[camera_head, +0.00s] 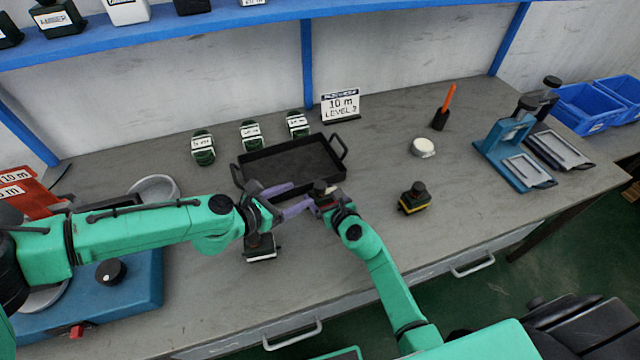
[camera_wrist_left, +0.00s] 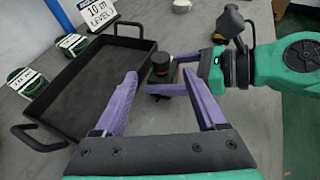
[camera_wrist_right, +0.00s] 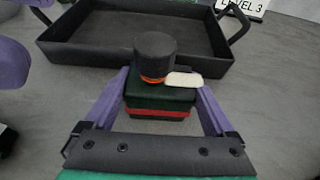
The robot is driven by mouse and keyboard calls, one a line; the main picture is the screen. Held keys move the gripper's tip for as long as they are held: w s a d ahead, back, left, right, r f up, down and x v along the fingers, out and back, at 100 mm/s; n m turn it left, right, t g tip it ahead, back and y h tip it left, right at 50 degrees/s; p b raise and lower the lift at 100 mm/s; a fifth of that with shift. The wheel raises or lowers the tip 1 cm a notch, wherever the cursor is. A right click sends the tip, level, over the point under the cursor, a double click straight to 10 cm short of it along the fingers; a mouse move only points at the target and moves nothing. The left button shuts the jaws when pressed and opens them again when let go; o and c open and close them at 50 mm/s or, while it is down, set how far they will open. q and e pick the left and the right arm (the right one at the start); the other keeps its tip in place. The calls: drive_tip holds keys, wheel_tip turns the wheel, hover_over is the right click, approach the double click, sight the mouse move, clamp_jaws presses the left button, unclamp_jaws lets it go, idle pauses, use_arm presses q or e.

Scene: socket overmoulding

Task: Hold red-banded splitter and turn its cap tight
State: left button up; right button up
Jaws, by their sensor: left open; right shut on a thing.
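The red-banded splitter has a dark green body (camera_wrist_right: 160,98), a red band near its bottom and a round black cap (camera_wrist_right: 155,57) on top. A thin orange ring shows under the cap, and a pale tab sticks out beside it. My right gripper (camera_head: 326,196) is shut on the body, with one purple finger on each side, and the splitter is upright. My left gripper (camera_head: 292,200) is open and reaches in from the left. In the left wrist view the cap (camera_wrist_left: 160,63) shows between and beyond its spread fingertips.
A black tray (camera_head: 243,176) with handles lies just behind the grippers. A white-banded splitter (camera_head: 261,248) stands in front of the left gripper, and a yellow-banded splitter (camera_head: 414,198) to the right. Several green-and-white items line the back. The right-hand table middle is mostly clear.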

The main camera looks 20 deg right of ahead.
sight(320, 185)
use_arm(q)
drive_tip(key=x, duration=1)
clamp_jaws()
